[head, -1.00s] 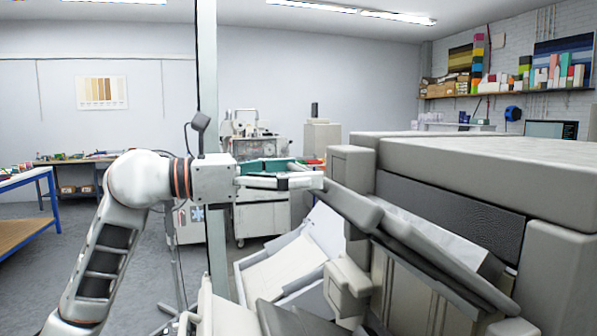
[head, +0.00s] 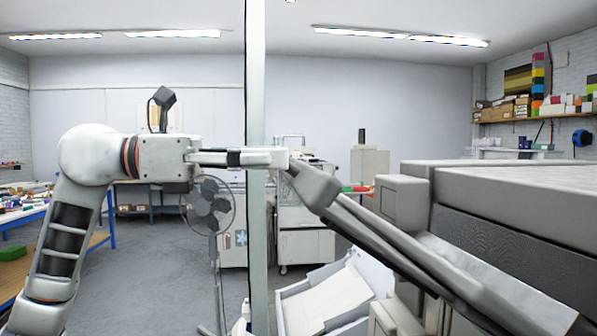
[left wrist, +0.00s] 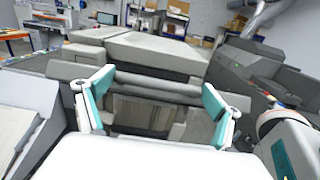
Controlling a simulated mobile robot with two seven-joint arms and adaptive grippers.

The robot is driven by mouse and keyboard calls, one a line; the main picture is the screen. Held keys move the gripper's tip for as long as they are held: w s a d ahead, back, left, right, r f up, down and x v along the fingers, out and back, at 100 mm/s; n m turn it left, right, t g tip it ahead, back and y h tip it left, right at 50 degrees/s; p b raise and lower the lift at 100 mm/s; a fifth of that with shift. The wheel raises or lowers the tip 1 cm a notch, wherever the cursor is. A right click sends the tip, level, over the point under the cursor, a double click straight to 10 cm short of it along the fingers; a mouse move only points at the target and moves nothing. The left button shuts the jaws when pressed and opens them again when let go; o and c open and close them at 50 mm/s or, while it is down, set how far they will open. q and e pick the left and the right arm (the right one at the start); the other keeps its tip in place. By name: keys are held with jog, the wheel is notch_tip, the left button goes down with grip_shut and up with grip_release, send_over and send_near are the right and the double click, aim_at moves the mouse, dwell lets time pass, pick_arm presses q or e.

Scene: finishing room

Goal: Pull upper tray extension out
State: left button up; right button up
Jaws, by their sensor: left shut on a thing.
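The upper tray extension (head: 316,187) is a long grey bar-like piece in the head view. It slopes down to the right along the front of the big grey machine (head: 520,205), its near-left end standing well clear of the machine's corner. My left gripper (head: 284,158) is at that raised end, shut on it. In the left wrist view, the extension's grey edge (left wrist: 155,86) runs across between the two teal-padded fingers (left wrist: 155,98). The contact spots are too small to see clearly. My right gripper is in neither view.
A light lower tray (head: 325,300) sticks out below the extension. A pale upright post (head: 257,230) stands behind my left gripper. A fan (head: 209,207) and a white cabinet machine (head: 306,240) stand farther back. Open grey floor (head: 160,265) lies to the left.

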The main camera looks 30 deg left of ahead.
pick_arm(q)
jog(key=shift+s+r, duration=0.1)
jog(key=shift+r, duration=0.1)
jog(key=o, duration=1.3)
jog(key=shift+a, duration=0.1)
jog(key=shift+s, duration=0.15)
jog(key=shift+a, duration=0.1)
jog(key=v, duration=1.2)
